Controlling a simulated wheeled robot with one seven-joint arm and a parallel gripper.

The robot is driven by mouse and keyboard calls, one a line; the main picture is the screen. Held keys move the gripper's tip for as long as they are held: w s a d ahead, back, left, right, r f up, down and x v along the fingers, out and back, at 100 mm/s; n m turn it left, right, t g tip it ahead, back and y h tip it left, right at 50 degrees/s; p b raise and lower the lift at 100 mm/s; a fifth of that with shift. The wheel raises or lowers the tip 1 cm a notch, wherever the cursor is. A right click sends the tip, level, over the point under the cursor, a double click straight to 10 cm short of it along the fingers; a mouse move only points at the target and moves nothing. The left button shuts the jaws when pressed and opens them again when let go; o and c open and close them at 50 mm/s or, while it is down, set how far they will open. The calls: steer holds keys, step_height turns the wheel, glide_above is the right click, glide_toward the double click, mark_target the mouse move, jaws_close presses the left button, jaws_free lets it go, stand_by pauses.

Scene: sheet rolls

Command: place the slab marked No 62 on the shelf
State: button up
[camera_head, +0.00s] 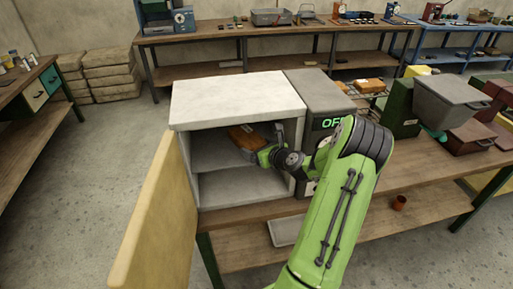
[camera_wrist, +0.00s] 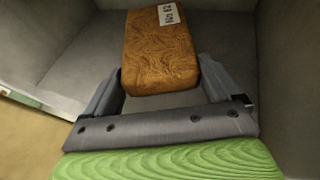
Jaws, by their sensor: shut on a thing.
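The orange-brown slab (camera_head: 245,137) is inside the upper space of an open grey-white cabinet, above its inner shelf (camera_head: 212,157). In the wrist view the slab (camera_wrist: 158,55) has a veined top and a white label, seen turned, that appears to read No 62. My gripper (camera_wrist: 160,68) reaches in from the right and is shut on the slab's near part, one finger along each side. The slab looks roughly level. I cannot tell whether its underside touches the shelf.
The cabinet's cream door (camera_head: 150,215) stands wide open at the left. A grey control panel (camera_head: 325,105) showing green letters adjoins the cabinet's right side. The lower cabinet space (camera_head: 230,188) is empty. Another brown slab (camera_head: 375,85) lies on a rack behind.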

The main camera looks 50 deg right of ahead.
steer(key=shift+w+f, duration=0.1)
steer(key=shift+w, duration=0.15)
steer(key=o, duration=1.4)
steer(key=shift+w+f, duration=0.2)
steer(key=shift+c, duration=0.2)
steer(key=shift+s+r, duration=0.15)
steer(key=shift+r, duration=0.05)
steer(key=v, duration=1.2)
steer(key=w+a+r+n+g+y, duration=0.2)
steer(key=a+n+g, duration=0.1)
steer(key=a+n, duration=0.75)
steer(key=w+a+r+n+g+y, duration=0.2)
steer(key=a+n+g+y, duration=0.1)
steer(key=a+n, duration=0.75)
steer(key=s+a+r+n+g+h, duration=0.1)
steer(key=s+a+r+n, duration=0.2)
steer(key=s+a+n, duration=0.2)
steer(key=s+a+r+n, duration=0.3)
steer(key=s+a+n, duration=0.3)
steer(key=s+n, duration=0.5)
steer(key=shift+a+r+n+g+h, duration=0.25)
steer(key=shift+n+g+h, duration=0.15)
steer(key=shift+n, duration=0.3)
